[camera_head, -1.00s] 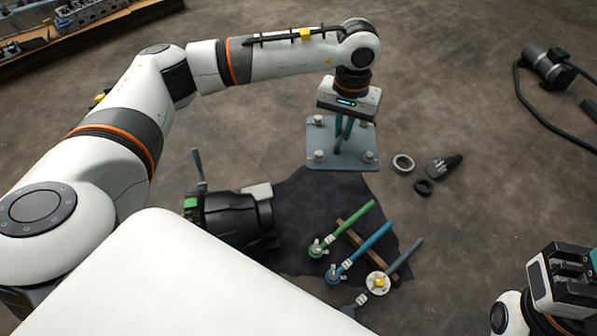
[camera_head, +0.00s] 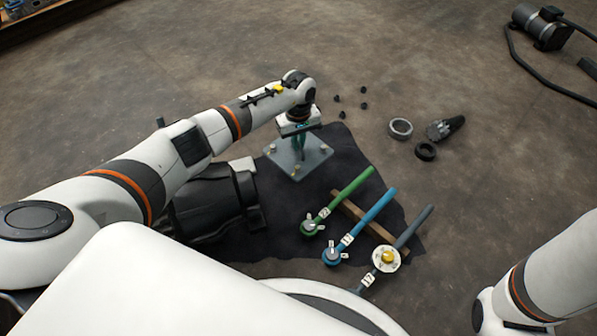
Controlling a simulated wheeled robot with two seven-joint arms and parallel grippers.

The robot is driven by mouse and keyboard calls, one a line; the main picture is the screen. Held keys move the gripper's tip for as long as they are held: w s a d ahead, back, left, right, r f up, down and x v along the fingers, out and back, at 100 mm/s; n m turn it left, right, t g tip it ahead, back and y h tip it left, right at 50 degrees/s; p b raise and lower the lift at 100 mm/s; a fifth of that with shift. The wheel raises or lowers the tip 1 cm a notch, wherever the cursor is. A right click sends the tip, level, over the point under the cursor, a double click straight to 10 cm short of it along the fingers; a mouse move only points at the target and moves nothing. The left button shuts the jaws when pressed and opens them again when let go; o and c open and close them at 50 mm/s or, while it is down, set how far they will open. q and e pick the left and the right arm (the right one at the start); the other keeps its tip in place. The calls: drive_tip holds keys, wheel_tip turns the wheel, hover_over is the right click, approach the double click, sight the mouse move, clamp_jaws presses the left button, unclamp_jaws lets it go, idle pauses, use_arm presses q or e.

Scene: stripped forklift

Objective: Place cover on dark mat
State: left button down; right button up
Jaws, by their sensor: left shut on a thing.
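The cover is a grey-blue square plate (camera_head: 283,159) with pale knobs near its corners. My left gripper (camera_head: 299,142) is shut on the handle in the middle of the cover and partly hides it. The cover is level over the upper left part of the dark mat (camera_head: 349,158); I cannot tell whether it rests on the mat or is just above it. My right arm shows at the lower right, but its gripper is out of the picture.
Green (camera_head: 340,200), blue (camera_head: 360,226) and grey (camera_head: 413,228) handled tools lie along a wooden strip at the mat's lower right. A black housing (camera_head: 215,200) stands left of the cover. Rings (camera_head: 400,128) and several small dark pieces (camera_head: 363,105) lie beyond the mat.

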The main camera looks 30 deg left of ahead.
use_arm(q)
wheel_tip(320, 180, down, 9)
drive_tip(key=b, duration=0.6)
drive_tip(key=shift+f+b, duration=0.2)
drive_tip(key=shift+b, duration=0.2)
drive_tip(key=shift+w+r, duration=0.1)
drive_tip(key=c, duration=1.9)
unclamp_jaws()
drive_tip(key=shift+f, duration=0.2)
drive_tip(key=o, duration=0.4)
